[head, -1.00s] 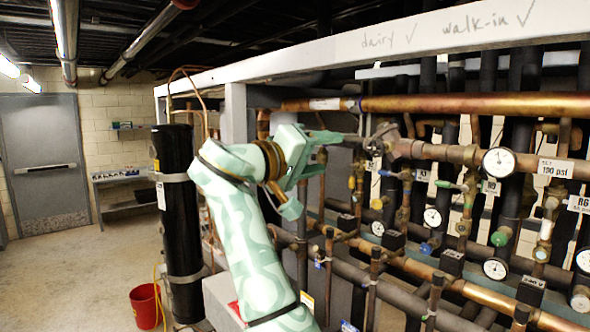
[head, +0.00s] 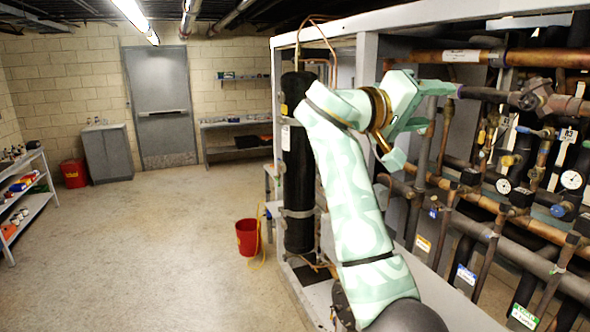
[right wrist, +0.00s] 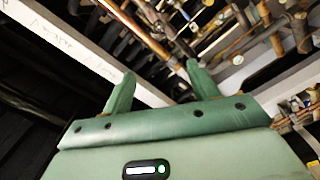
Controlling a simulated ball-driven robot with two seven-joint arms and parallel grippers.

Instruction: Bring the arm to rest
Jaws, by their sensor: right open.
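My right arm (head: 345,185), pale green with a camouflage pattern, rises from the bottom of the head view and bends at the top towards the rack. My right gripper (head: 438,106) is at the arm's end, in front of the upper pipes. In the right wrist view my right gripper (right wrist: 160,70) has its two green fingers well apart, with nothing between them. Pipes and the white beam show beyond the fingers there. From the head view I cannot tell whether the gripper touches a pipe. My left gripper is not in view.
The compressor rack (head: 365,95) with pipes, gauges and valves fills the right side. A shelf (head: 28,200) stands far left. The floor (head: 160,250) between is open.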

